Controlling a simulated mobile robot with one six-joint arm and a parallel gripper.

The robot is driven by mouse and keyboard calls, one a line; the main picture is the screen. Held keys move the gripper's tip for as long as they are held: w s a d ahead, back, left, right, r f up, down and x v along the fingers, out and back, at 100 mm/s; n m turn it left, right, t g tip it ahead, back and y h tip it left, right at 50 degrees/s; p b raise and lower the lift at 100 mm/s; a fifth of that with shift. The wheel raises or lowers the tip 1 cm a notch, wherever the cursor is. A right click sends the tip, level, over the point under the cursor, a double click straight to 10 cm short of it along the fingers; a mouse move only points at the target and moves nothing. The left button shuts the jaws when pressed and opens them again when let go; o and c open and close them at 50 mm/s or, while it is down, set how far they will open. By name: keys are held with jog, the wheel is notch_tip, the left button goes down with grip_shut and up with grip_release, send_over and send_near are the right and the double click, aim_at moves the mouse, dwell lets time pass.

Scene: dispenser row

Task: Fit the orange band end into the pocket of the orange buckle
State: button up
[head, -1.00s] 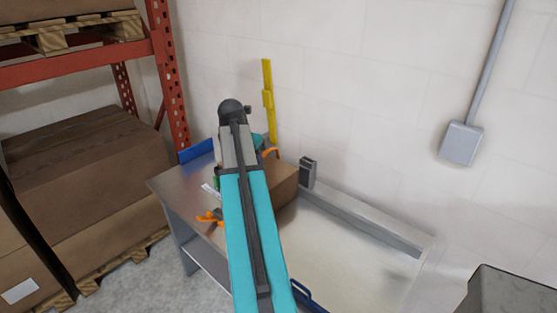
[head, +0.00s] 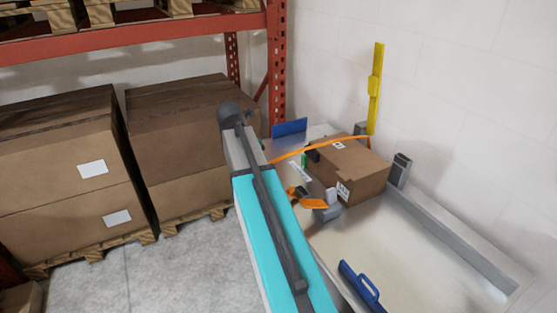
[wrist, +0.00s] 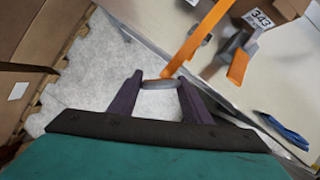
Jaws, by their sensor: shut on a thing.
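My gripper (wrist: 160,80) is shut on a grey end piece (wrist: 159,85) of the orange band in the wrist view. The orange band (wrist: 196,38) runs up and right from it. In the head view the band (head: 318,148) stretches over the carton toward the yellow post; my arm hides my gripper there. The orange buckle (head: 313,204) lies by a grey block on the bench, in front of the carton. It also shows in the wrist view (wrist: 238,66), right of my gripper and apart from it. Its pocket is too small to make out.
A brown carton (head: 350,172) stands on the bench (head: 345,235). A yellow post (head: 375,90) stands behind it. A blue-handled tool (head: 360,285) lies at the front, and a blue panel (head: 289,128) stands at the back. Stacked boxes (head: 70,150) fill the left; floor between is clear.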

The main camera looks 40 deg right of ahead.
jog(key=a+f+m+g+b, duration=0.1)
jog(key=a+m, duration=0.4)
jog(key=a, duration=0.9)
jog(key=a+f+m+g+b, duration=0.2)
jog(key=a+f+m, duration=0.3)
jog(key=a, duration=1)
jog(key=shift+w+a+m+g, duration=0.25)
jog(key=shift+m+g, duration=0.05)
jog(key=shift+g, duration=0.2)
jog(key=shift+s+f, duration=0.1)
